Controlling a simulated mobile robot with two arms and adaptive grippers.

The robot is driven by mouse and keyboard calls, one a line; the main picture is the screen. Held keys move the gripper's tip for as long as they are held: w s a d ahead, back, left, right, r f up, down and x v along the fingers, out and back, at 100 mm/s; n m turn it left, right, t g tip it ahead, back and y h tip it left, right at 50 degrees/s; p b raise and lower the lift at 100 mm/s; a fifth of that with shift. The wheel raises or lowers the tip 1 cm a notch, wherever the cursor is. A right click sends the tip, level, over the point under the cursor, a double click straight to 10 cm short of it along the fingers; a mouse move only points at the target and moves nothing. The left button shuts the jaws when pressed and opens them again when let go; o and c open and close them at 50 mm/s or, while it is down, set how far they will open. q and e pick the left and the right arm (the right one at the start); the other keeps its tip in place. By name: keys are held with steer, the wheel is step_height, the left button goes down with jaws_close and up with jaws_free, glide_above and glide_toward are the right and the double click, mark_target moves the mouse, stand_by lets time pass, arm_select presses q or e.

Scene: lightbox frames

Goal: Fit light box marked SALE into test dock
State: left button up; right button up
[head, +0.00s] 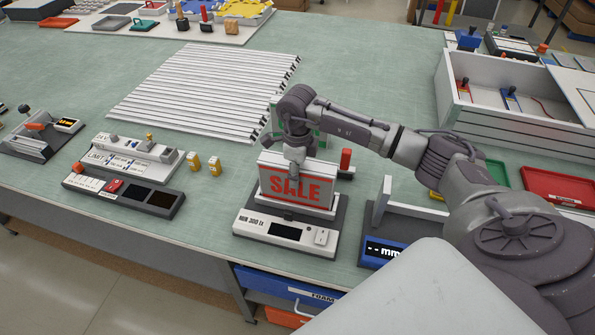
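The light box marked SALE (315,192), white with a red-lettered front, stands upright at the middle of the bench in the head view. It is at a grey and white dock unit (257,228) with a small dark display and a switch on its front panel. I cannot tell whether the box is fully seated or just above the base. My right gripper (296,165) comes down over the box's top edge, with a finger in front of its face, and appears shut on it. The rear finger is hidden. My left gripper is out of view.
A measuring unit marked mm (384,252) stands close to the dock's right. A grey-white crate (510,124) and red tray (558,187) are at right. Aluminium profiles (205,90) lie behind. Two yellow cylinders (204,164) and a label device (125,192) are left.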

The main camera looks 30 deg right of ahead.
steer(key=o, duration=0.4)
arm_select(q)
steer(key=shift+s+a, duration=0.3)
arm_select(e)
step_height(320, 180, up, 12)
steer(key=b, duration=0.4)
steer(key=shift+f, duration=0.25)
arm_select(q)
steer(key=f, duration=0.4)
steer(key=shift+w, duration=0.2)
arm_select(e)
steer(key=shift+r, duration=0.4)
steer(key=shift+s+f, duration=0.1)
